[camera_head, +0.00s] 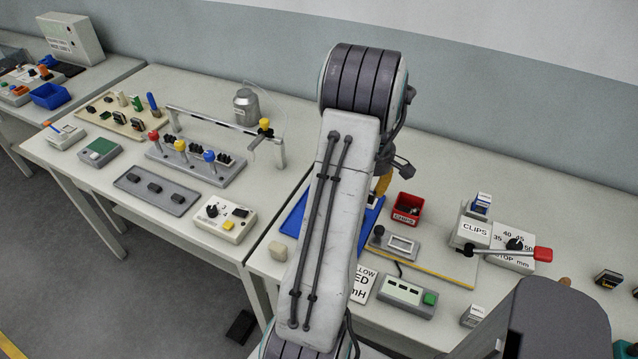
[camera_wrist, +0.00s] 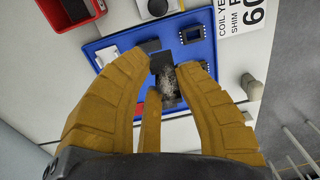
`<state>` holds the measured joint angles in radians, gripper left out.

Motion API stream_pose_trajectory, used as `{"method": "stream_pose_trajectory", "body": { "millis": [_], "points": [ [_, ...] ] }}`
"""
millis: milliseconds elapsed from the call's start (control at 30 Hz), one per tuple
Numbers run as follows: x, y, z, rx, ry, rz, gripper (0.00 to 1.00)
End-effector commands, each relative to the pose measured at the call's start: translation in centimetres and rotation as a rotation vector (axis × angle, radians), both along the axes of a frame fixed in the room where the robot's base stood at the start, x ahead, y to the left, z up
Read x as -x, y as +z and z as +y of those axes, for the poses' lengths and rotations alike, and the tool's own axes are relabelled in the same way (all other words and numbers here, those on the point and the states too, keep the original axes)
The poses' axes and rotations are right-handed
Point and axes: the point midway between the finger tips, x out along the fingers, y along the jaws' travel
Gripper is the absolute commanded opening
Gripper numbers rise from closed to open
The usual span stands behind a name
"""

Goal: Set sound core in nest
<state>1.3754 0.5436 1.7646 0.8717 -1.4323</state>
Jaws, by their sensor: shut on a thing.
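My gripper (camera_wrist: 167,62) has yellow fingers, closed around a small dark piece with a speckled grey middle (camera_wrist: 168,82), which looks like a core. The fingers hide part of it, so I cannot tell whether it is sound. It is over the blue tray (camera_wrist: 108,52); I cannot tell whether it touches. Another black core (camera_wrist: 192,34) lies in the tray. In the head view my arm hides most of the gripper (camera_head: 383,185) and the tray (camera_head: 373,217). A grey fixture with a pale window (camera_head: 402,245), possibly the nest, stands right of the tray.
A red chips bin (camera_head: 407,208) stands behind the fixture. A meter with a green button (camera_head: 407,296) is in front. A clips box (camera_head: 472,232) and a red-handled lever (camera_head: 542,254) stand to the right. Another bench with several devices is at the left.

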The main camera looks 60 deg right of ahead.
Motion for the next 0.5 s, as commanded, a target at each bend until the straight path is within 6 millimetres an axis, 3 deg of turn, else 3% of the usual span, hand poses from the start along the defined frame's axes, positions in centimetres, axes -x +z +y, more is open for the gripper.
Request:
{"method": "stream_pose_trajectory", "body": {
  "millis": [33, 200, 500],
  "points": [
    [2.0, -0.6, -0.2, -0.004, -0.007, -0.002, 0.0],
    [6.7, -2.0, -0.3, -0.007, 0.002, -0.006, 0.0],
    [10.8, -3.3, 0.0, -0.01, 0.012, -0.011, 0.0]
  ]
}}
